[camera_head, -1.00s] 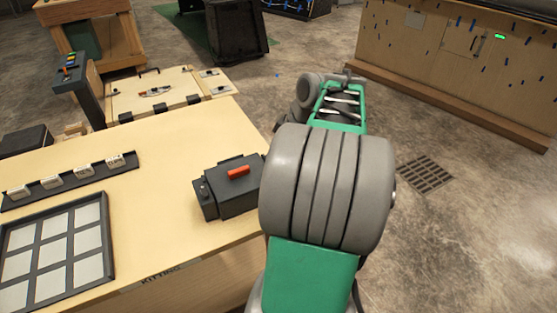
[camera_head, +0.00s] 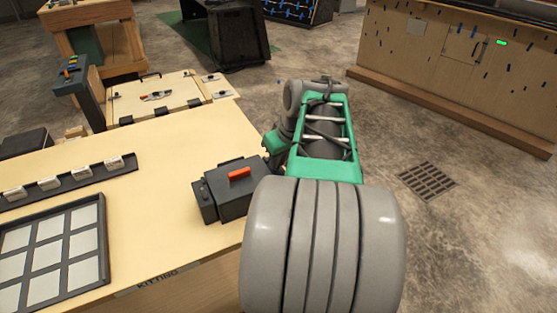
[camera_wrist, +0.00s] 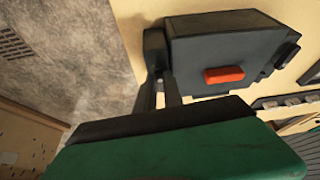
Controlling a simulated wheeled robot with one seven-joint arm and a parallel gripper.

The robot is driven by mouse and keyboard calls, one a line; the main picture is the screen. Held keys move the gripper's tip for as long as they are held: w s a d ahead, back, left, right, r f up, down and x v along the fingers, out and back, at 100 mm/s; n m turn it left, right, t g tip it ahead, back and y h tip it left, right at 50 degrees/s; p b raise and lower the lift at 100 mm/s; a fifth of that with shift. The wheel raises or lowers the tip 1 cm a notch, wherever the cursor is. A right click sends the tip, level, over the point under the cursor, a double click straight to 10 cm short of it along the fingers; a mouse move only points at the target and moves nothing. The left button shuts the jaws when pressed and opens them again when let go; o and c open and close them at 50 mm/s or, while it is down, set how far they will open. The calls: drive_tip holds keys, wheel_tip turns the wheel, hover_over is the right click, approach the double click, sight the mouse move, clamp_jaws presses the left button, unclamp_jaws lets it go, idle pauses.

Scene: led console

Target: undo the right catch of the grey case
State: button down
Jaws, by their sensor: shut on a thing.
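The grey case (camera_head: 228,203) sits on the light wooden table near its right edge, with an orange handle (camera_head: 240,174) on its top. In the wrist view the case (camera_wrist: 225,48) fills the upper right, its handle (camera_wrist: 224,75) facing me. A dark block, the right catch (camera_wrist: 154,44), stands at the case's end that lies left in this view. My gripper (camera_wrist: 160,84) is at that block, its two dark fingers close together and shut on it; the exact contact is partly hidden. In the head view my arm hides the gripper and the case's right end.
A tray with white squares (camera_head: 104,240) and a dark rail with white labelled blocks (camera_head: 66,181) lie left on the table. A wooden panel with a stand (camera_head: 165,80) is behind. The floor on the right is open, with a drain grate (camera_head: 427,181).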

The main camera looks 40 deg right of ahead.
drive_tip(key=c, duration=1.5)
unclamp_jaws()
drive_tip(key=shift+o, duration=0.2)
drive_tip(key=v, duration=0.7)
drive_tip(key=shift+r+p, duration=0.45)
drive_tip(key=shift+s, duration=0.1)
